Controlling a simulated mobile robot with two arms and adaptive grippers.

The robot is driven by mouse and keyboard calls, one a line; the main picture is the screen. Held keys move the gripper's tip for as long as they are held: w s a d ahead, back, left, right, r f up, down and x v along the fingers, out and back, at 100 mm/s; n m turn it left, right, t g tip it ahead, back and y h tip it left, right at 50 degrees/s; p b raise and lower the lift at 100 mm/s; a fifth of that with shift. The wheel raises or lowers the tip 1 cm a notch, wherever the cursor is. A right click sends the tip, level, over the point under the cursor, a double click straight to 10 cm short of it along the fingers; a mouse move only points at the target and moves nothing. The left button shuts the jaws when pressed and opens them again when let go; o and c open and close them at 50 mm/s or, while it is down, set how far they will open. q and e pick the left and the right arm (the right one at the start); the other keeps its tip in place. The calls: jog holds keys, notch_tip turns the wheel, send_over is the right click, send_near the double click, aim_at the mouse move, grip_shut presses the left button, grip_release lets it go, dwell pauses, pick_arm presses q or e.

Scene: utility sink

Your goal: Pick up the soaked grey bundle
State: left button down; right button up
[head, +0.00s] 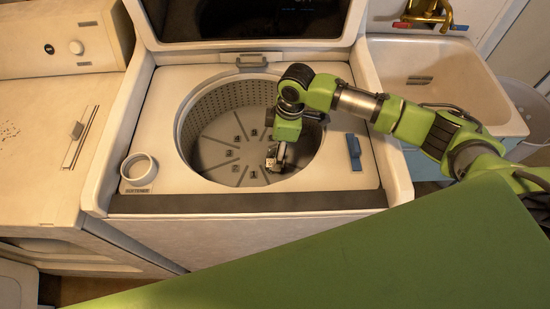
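My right arm comes in from the right and reaches over the open top-loading washing machine (330,203). Its gripper (275,163) points down inside the round drum (225,125), close above the ribbed grey bottom on the right side. The gripper is small and partly shaded, so I cannot tell whether its fingers are open or shut. I make out no soaked grey bundle in the drum or elsewhere; part of the drum is hidden behind my arm. My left gripper is not in view.
The drum rim surrounds my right gripper. The raised lid (262,20) stands behind, and a white softener cup (139,168) is at front left. A utility sink (445,70) with a brass tap (428,14) is at right, beside a basket (530,105). Another appliance (45,140) stands left.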

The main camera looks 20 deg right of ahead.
aim_at(271, 154)
jog(key=f, duration=0.3)
jog(key=f+p, duration=0.1)
jog(key=f, duration=0.1)
jog(key=shift+w+a+f, duration=0.1)
jog(key=shift+a, duration=0.25)
jog(key=c, duration=1.7)
